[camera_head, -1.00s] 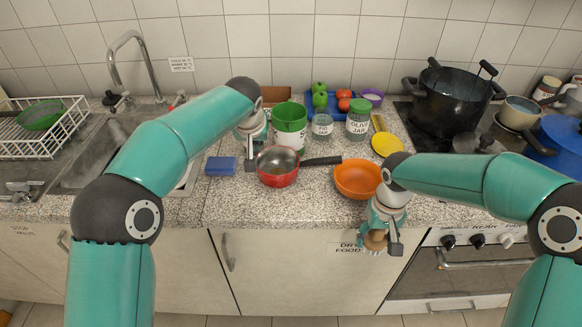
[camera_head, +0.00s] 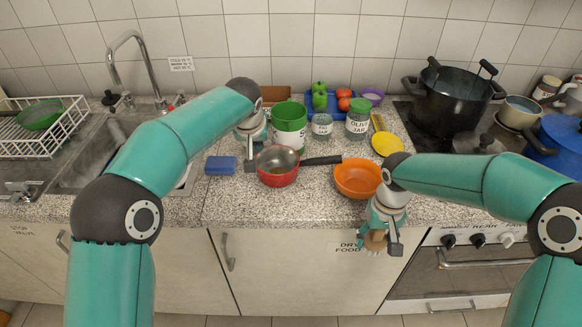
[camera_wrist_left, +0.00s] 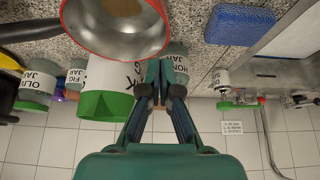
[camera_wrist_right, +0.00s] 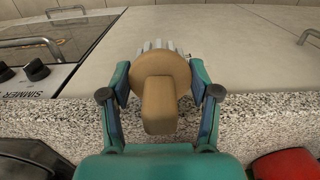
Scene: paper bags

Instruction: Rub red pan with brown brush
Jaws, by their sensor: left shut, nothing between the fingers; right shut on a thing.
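The red pan (camera_head: 277,168) with a black handle pointing right sits on the granite counter; it also shows at the top of the left wrist view (camera_wrist_left: 118,28). My left gripper (camera_head: 250,165) is shut and empty, just left of the pan; I cannot tell whether it touches the rim. My right gripper (camera_head: 384,240) is shut on the brown brush (camera_head: 375,240), in front of the counter's edge and right of the pan. In the right wrist view the brush (camera_wrist_right: 160,95) sits between the fingers, its pale bristles pointing away from the gripper.
An orange bowl (camera_head: 357,180) stands right of the pan, near the right gripper. A green-and-white canister (camera_head: 290,128) and jars stand behind the pan. A blue sponge (camera_head: 221,166) lies at left. A black pot (camera_head: 450,95) is on the stove.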

